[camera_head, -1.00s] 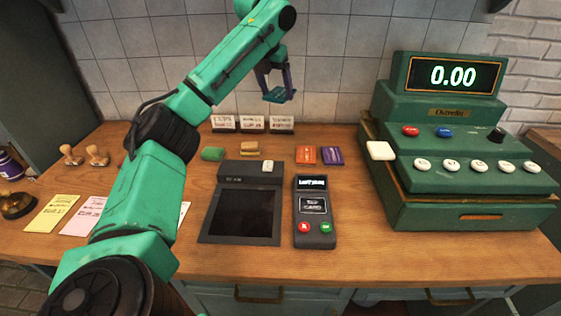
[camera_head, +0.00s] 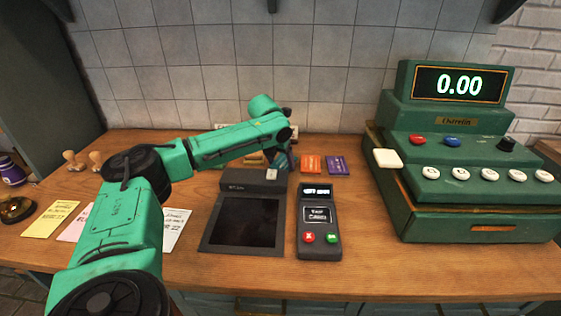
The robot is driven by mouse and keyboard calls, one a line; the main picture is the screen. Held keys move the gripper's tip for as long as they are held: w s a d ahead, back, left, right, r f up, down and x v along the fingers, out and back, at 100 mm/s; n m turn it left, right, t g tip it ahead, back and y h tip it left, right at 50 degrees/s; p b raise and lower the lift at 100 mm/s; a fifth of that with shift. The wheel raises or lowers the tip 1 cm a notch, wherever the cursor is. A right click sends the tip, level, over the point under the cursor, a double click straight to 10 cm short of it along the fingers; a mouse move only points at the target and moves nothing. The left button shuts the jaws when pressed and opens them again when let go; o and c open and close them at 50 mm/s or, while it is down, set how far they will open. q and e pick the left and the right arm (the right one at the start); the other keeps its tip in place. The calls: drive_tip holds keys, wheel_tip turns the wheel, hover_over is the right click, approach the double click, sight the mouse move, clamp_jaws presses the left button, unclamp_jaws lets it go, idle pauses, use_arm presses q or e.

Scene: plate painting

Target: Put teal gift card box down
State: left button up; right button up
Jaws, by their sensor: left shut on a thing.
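My left gripper (camera_head: 284,162) is low over the back of the wooden table, behind the dark scanner unit and just left of the orange card box (camera_head: 311,163). It is shut on the teal gift card box, which is mostly hidden by my gripper and arm; I cannot tell whether it touches the table. A purple card box (camera_head: 336,165) lies to the right of the orange one. My right gripper is not in view.
The scanner unit (camera_head: 243,222) and card terminal (camera_head: 319,225) stand in front of my gripper. A green cash register (camera_head: 455,180) fills the right side. Paper slips (camera_head: 50,219) and wooden stamps (camera_head: 70,160) lie at left. Bare table shows right of the terminal.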

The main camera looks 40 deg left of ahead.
use_arm(q)
drive_tip(key=o, duration=1.2)
drive_tip(key=shift+o, duration=0.2)
drive_tip(key=v, duration=1.2)
drive_tip(key=shift+r, duration=0.1)
